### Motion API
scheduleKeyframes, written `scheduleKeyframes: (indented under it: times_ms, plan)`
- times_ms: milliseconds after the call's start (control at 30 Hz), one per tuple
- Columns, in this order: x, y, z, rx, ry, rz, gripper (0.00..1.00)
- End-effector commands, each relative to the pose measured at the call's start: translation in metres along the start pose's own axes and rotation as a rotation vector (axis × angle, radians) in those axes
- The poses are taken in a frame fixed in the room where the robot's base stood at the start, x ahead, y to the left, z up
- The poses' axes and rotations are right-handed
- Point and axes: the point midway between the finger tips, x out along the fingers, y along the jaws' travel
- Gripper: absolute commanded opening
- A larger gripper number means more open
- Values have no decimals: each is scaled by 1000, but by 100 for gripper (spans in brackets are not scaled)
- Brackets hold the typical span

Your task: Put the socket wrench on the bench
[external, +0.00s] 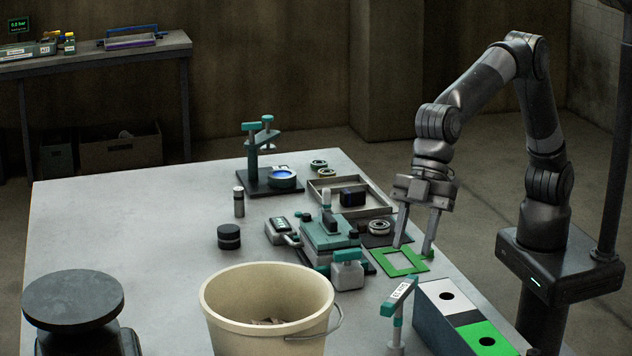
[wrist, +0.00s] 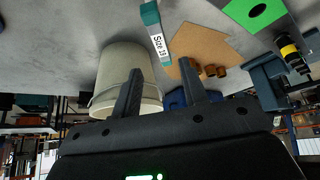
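A teal T-shaped tool (external: 399,305) with a white label stands at the front right of the grey bench (external: 120,200); it may be the socket wrench. A teal bar labelled "Size 19" (wrist: 152,22), likely the same tool, shows in the wrist view. My gripper (external: 413,248) hangs above the green square frame (external: 418,266) at the bench's right side, behind the T-shaped tool. In the wrist view its fingers (wrist: 160,68) are spread with nothing held between them.
A cream bucket (external: 222,310) stands at the bench's front. A box with white and green holed tops (external: 445,322) is at the front right. A teal fixture (external: 330,235) and a shallow tray (external: 320,196) lie left of my gripper. The bench's left part is mostly clear.

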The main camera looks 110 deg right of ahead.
Motion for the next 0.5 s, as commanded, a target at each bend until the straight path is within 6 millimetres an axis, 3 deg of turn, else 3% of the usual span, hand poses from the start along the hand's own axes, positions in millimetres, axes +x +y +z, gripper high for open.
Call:
scheduleKeyframes:
  times_ms: [133, 233, 500]
  plan:
    - [-21, 13, 11, 25, 1, 17, 40]
    - [-53, 32, 32, 68, 0, 42, 40]
    - [-150, 75, 125, 219, -9, 132, 40]
